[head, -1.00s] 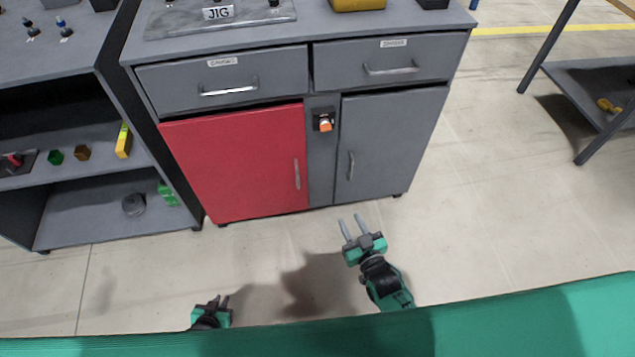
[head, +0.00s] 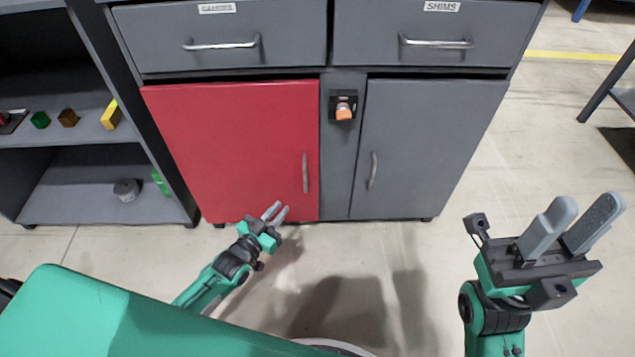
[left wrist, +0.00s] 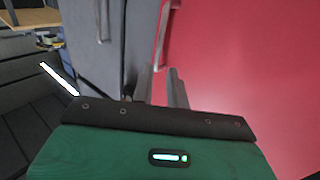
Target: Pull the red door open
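The red door (head: 240,150) is the left door of the grey cabinet and looks shut. Its upright metal handle (head: 305,173) is near its right edge. My left gripper (head: 275,212) is in front of the door's lower part, left of and below the handle, apart from it and empty. Its fingers look parted. In the left wrist view the red door (left wrist: 250,70) fills the right side and the handle (left wrist: 162,35) shows beyond the fingers (left wrist: 160,88). My right gripper (head: 575,228) is open and empty at the right, away from the cabinet.
A grey door (head: 425,145) with its own handle is right of the red one. An orange knob (head: 343,112) sits on the post between them. Two drawers are above. An open shelf (head: 85,165) with small parts stands at left. The floor in front is clear.

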